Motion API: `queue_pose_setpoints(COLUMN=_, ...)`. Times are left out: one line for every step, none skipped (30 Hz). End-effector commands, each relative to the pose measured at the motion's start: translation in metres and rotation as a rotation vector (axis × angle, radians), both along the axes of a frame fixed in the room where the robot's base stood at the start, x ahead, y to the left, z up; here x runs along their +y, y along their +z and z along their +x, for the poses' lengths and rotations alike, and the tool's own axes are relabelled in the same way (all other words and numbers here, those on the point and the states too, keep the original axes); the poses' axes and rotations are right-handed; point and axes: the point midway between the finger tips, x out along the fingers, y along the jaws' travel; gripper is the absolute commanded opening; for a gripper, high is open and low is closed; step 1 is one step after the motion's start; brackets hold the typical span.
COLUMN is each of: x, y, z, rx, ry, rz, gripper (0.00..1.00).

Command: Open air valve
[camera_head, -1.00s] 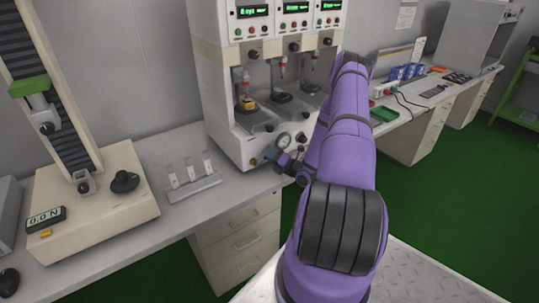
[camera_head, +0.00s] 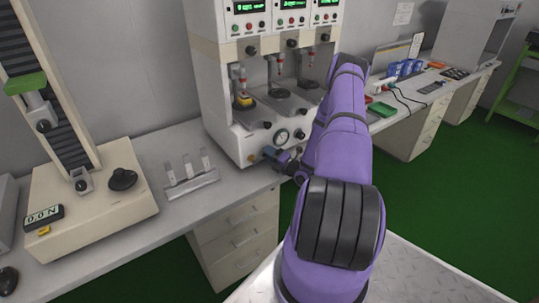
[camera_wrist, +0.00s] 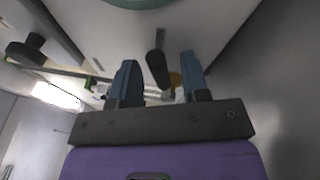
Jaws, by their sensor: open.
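The air valve looks to be the dark lever (camera_wrist: 157,68) beside a small brass-coloured part (camera_wrist: 175,80) in the wrist view. The lever lies between the two blue fingers of my gripper (camera_wrist: 158,60), with visible gaps on both sides. My gripper is open and holds nothing. In the head view my gripper (camera_head: 276,154) is at the lower front of the white test machine (camera_head: 225,130), just below the round pressure gauge (camera_head: 282,135). The valve cannot be made out clearly there, behind the gripper and arm.
A black knob (camera_head: 299,135) sits right of the gauge. A small metal rack (camera_head: 190,184) and a tall test stand (camera_head: 90,205) are on the bench to the left.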

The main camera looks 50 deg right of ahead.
Motion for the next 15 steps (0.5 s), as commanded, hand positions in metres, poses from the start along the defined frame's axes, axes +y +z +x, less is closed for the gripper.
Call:
queue_pose_setpoints(x=-0.001, y=-0.001, z=-0.004, rx=0.001, ry=-0.001, rz=0.0, gripper=0.42)
queue_pose_setpoints(x=-0.001, y=-0.001, z=-0.006, rx=0.002, ry=-0.002, rz=0.0, gripper=0.42)
queue_pose_setpoints(x=-0.001, y=-0.001, z=-0.011, rx=0.0, ry=-0.002, rz=0.0, gripper=0.42)
queue_pose_setpoints(x=-0.002, y=-0.002, z=-0.015, rx=0.0, ry=-0.002, rz=0.0, gripper=0.42)
queue_pose_setpoints(x=-0.002, y=-0.003, z=-0.019, rx=0.001, ry=-0.002, rz=0.0, gripper=0.42)
queue_pose_setpoints(x=-0.002, y=-0.004, z=-0.026, rx=0.003, ry=-0.002, rz=0.001, gripper=0.42)
queue_pose_setpoints(x=-0.002, y=-0.004, z=-0.032, rx=0.003, ry=-0.002, rz=0.001, gripper=0.42)
queue_pose_setpoints(x=-0.002, y=-0.005, z=-0.038, rx=0.001, ry=-0.002, rz=0.001, gripper=0.42)
queue_pose_setpoints(x=-0.003, y=-0.006, z=-0.046, rx=0.002, ry=-0.003, rz=0.001, gripper=0.42)
queue_pose_setpoints(x=-0.003, y=-0.007, z=-0.052, rx=0.003, ry=-0.002, rz=0.001, gripper=0.42)
queue_pose_setpoints(x=-0.004, y=-0.007, z=-0.057, rx=0.001, ry=-0.002, rz=0.002, gripper=0.42)
queue_pose_setpoints(x=-0.004, y=-0.008, z=-0.065, rx=0.002, ry=-0.003, rz=0.002, gripper=0.42)
queue_pose_setpoints(x=-0.004, y=-0.009, z=-0.07, rx=0.002, ry=-0.003, rz=0.001, gripper=0.42)
queue_pose_setpoints(x=-0.004, y=-0.01, z=-0.075, rx=0.003, ry=-0.002, rz=0.001, gripper=0.42)
queue_pose_setpoints(x=-0.005, y=-0.01, z=-0.081, rx=0.001, ry=-0.001, rz=0.001, gripper=0.42)
